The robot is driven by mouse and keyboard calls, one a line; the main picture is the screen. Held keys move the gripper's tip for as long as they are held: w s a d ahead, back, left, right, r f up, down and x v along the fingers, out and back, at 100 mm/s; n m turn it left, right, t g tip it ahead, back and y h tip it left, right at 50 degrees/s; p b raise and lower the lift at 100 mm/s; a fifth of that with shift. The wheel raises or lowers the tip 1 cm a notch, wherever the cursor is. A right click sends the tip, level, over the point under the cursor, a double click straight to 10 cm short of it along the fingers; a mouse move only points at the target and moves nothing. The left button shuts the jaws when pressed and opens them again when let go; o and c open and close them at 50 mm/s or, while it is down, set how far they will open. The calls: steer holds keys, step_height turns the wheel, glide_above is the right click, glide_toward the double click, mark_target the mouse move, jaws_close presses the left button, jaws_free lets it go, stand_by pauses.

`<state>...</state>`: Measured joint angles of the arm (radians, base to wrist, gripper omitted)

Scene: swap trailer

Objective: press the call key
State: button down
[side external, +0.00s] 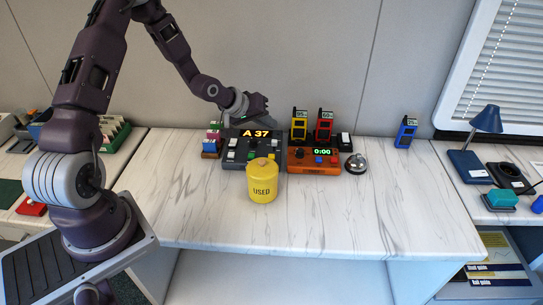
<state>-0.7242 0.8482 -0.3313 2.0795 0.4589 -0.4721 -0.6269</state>
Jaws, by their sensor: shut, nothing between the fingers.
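The dark console (233,161) stands on the marble counter, with a lit display (256,133) reading "A 37". Below the display are several small keys, including a white one (233,142) and a green one (251,155). Their labels are too small to read, so I cannot tell which is the call key. The yellow canister marked "USED" (262,184) stands in front and hides the console's lower right part. My gripper (263,105) is shut and empty. It appears above and behind the display, apart from the keys.
An orange box (314,168) showing "0:00" stands right of the console, with yellow (299,126) and red (323,126) upright holders behind it. A silver bell (356,164) is further right. Coloured stamps (210,147) stand left of the console. The front counter (370,215) is clear.

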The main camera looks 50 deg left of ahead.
mark_target(269, 157)
steer(key=shift+f, duration=4.4)
steer(key=shift+f, duration=0.4)
steer(key=shift+f, duration=0.55)
steer(key=shift+r, duration=0.95)
